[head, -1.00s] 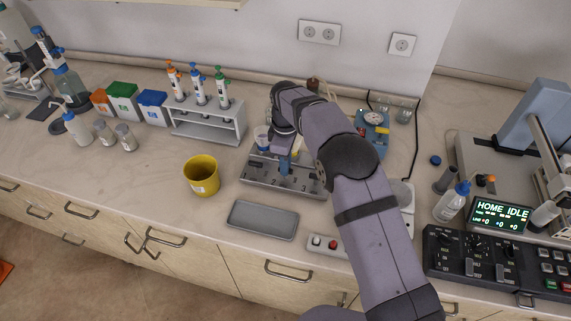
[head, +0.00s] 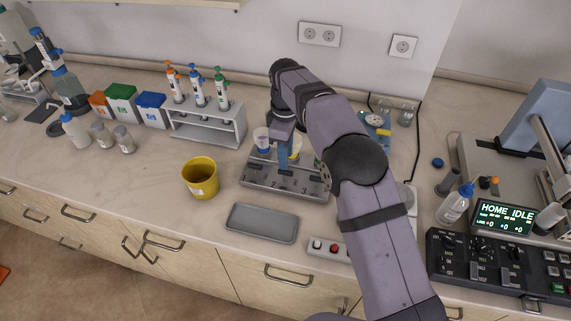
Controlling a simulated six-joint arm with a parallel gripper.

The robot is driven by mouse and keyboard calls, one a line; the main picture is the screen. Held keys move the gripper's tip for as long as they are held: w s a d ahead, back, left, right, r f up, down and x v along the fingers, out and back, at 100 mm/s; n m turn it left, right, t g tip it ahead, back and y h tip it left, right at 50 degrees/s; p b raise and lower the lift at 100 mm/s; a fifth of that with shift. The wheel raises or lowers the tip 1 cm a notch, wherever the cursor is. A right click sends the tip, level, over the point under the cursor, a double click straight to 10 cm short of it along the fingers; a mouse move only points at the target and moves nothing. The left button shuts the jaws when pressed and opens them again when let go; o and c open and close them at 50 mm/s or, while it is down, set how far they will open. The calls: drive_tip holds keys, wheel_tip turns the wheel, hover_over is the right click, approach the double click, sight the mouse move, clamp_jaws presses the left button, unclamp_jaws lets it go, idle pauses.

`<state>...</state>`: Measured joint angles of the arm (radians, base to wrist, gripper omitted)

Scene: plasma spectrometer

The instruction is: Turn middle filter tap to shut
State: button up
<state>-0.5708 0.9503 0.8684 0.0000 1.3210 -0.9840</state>
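The grey filter stand (head: 255,182) sits on the bench in the middle of the head view, with numbered positions along its front face. Pale cups show on top of it: one at the left (head: 261,137) and one partly hidden behind my gripper (head: 296,150). My gripper (head: 284,166) points down over the middle of the stand, its blue fingers just above the front face near the middle number. The middle tap is too small and too covered by the fingers to tell its position. I cannot tell whether the fingers are apart or touching it.
A yellow cup (head: 200,180) stands left of the stand and a grey tray (head: 262,223) lies in front. A pipette rack (head: 208,128) is behind left. A switch box (head: 328,249) sits at the bench edge. My arm hides the stand's right side.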

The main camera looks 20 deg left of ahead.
drive_tip(key=shift+r, duration=1)
drive_tip(key=shift+r, duration=0.1)
wheel_tip(320, 180, up, 8)
drive_tip(key=p, duration=0.8)
